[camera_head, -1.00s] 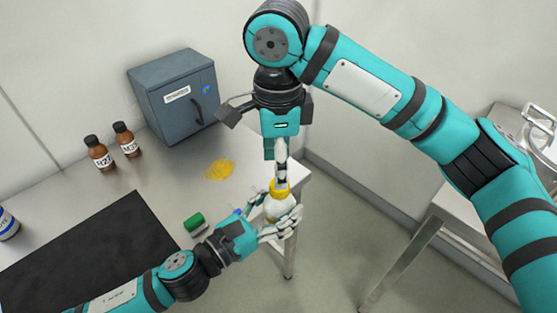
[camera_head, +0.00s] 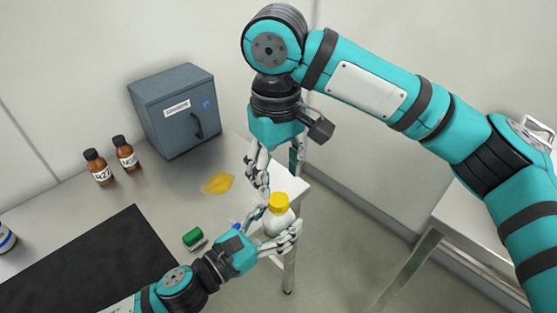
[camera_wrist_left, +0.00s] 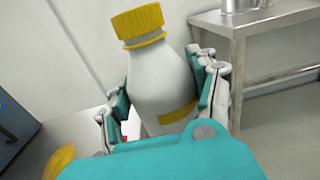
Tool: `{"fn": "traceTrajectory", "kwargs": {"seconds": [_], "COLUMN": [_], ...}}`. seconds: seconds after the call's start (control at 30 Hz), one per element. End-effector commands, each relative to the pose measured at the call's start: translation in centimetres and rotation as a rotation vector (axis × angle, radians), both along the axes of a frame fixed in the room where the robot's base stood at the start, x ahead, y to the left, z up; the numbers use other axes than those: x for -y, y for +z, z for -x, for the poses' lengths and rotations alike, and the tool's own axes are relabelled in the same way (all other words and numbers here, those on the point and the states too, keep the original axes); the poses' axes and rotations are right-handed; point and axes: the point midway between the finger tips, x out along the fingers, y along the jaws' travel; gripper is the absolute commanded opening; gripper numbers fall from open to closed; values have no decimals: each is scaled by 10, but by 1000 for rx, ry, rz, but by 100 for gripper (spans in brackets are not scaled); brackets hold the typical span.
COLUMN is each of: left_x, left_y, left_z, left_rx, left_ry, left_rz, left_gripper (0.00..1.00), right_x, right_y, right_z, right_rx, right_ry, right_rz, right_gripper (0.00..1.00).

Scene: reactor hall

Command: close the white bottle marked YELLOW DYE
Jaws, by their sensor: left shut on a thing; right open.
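The white bottle (camera_head: 281,223) is in my left gripper (camera_head: 274,235), held near the table's right corner. In the left wrist view the bottle (camera_wrist_left: 160,82) leans a little left, with the gripper's fingers on both sides of its body. Its yellow cap (camera_wrist_left: 138,24) sits on the neck; I cannot tell how tight it is. A yellow label (camera_wrist_left: 178,113) shows low on the bottle, its words not legible. My right gripper (camera_head: 279,178) is open just above the cap (camera_head: 278,201), its fingers spread and apart from it.
A yellow patch (camera_head: 218,183) lies on the table (camera_head: 160,200). A green-and-white object (camera_head: 193,238) is near my left gripper. Two brown bottles (camera_head: 103,174) and a grey cabinet (camera_head: 170,120) stand behind. A black mat (camera_head: 80,262) covers the front left.

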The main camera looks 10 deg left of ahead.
Motion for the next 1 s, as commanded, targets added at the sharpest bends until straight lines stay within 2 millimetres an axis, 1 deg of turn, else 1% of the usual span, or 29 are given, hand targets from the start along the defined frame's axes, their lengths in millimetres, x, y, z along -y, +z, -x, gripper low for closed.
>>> {"fn": "traceTrajectory", "kwargs": {"seconds": [0.1,1.0], "left_x": [0,0], "left_y": [1,1], "left_z": [0,0], "left_rx": [2,2], "left_ry": [-1,-1], "left_rz": [1,1], "left_gripper": [0,0], "right_x": [0,1], "right_y": [2,16], "right_z": [0,0], "right_rx": [0,-9], "right_ry": [276,2415], "right_rz": [0,0], "right_gripper": [53,53]}}
